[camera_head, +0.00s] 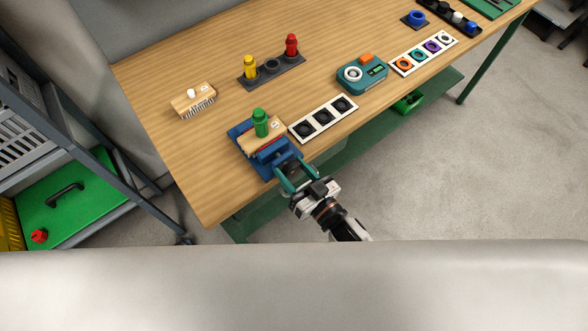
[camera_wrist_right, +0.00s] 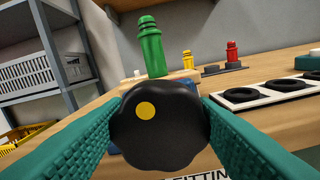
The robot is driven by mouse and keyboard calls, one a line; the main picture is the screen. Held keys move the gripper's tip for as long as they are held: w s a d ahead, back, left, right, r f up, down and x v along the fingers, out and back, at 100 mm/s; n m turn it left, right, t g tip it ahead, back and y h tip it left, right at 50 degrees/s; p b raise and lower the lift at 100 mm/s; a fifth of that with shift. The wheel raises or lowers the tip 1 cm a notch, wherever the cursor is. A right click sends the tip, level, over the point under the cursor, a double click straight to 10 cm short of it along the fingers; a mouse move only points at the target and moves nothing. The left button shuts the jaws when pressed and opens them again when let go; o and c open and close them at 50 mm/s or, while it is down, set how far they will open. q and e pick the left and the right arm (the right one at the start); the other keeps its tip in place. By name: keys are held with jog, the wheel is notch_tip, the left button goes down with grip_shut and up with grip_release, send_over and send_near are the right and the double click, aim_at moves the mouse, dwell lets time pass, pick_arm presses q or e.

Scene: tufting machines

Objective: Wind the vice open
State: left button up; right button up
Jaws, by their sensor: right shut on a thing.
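The blue vice (camera_head: 267,170) stands at the front edge of the wooden bench. A wooden block (camera_head: 274,128) with a green bottle-shaped piece (camera_head: 262,122) upright on it sits at the vice; I cannot tell how tightly the jaws hold it. My right gripper (camera_head: 296,174) reaches in from the front. In the right wrist view, its teal fingers are shut on the sides of a round, lobed black knob (camera_wrist_right: 160,128) with a yellow dot. The knob hides most of the vice there. My left gripper is in neither view.
A white panel with black rings (camera_head: 323,117) lies right of the vice. A brush-like wooden block (camera_head: 193,100), a dark rack (camera_head: 272,68) with yellow and red pieces, and a teal device (camera_head: 362,77) stand on the bench. A shelf rack (camera_head: 108,115) is at left.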

jog(key=n, duration=0.6)
jog(key=shift+a+n, duration=0.1)
jog(key=shift+n, duration=0.2)
jog(key=n+b, duration=0.1)
jog(key=n, duration=0.2)
jog(key=shift+s+f, duration=0.1)
jog(key=shift+a+n+b, duration=0.1)
jog(key=shift+n+b, duration=0.3)
jog(key=shift+n, duration=1.7)
jog(key=o, duration=1)
jog(key=shift+c, duration=0.2)
jog(key=shift+s, duration=0.1)
jog(key=shift+f, duration=0.15)
